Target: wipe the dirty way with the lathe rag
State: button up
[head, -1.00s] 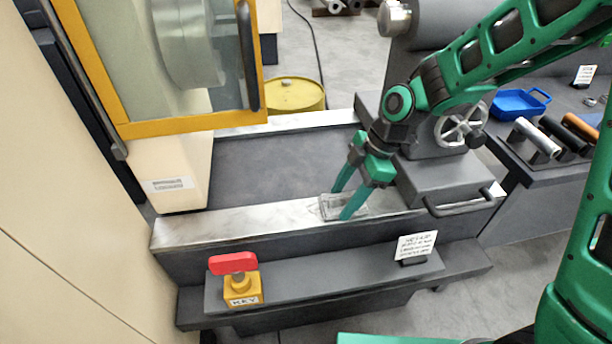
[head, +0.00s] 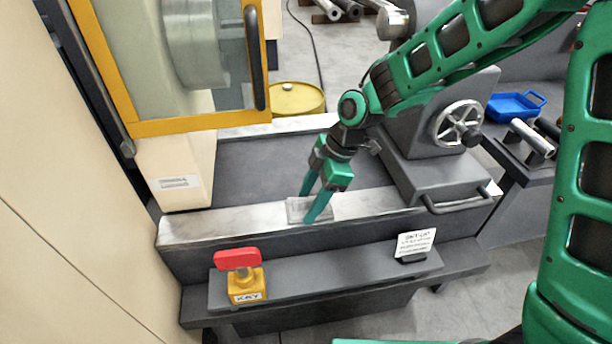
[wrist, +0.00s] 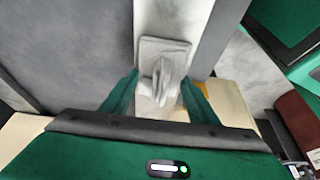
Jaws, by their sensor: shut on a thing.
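The lathe rag is a grey folded cloth (head: 297,208) lying flat on the front way (head: 235,220), a pale metal strip with darker grey smudges toward its left part. My gripper (head: 307,208) points down over the rag, its green fingers shut on it. In the wrist view the rag (wrist: 165,52) shows a pinched, raised ridge between the two fingers (wrist: 160,90). The rag appears to rest on the way. The way under the rag is hidden.
A red-handled key in a yellow block (head: 240,275) and a set-up card (head: 415,243) stand on the front ledge. The tailstock with its handwheel (head: 458,124) is at right. The yellow-framed door (head: 190,124) hangs at left. A blue tray (head: 514,106) is far right.

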jog(key=shift+r, duration=4)
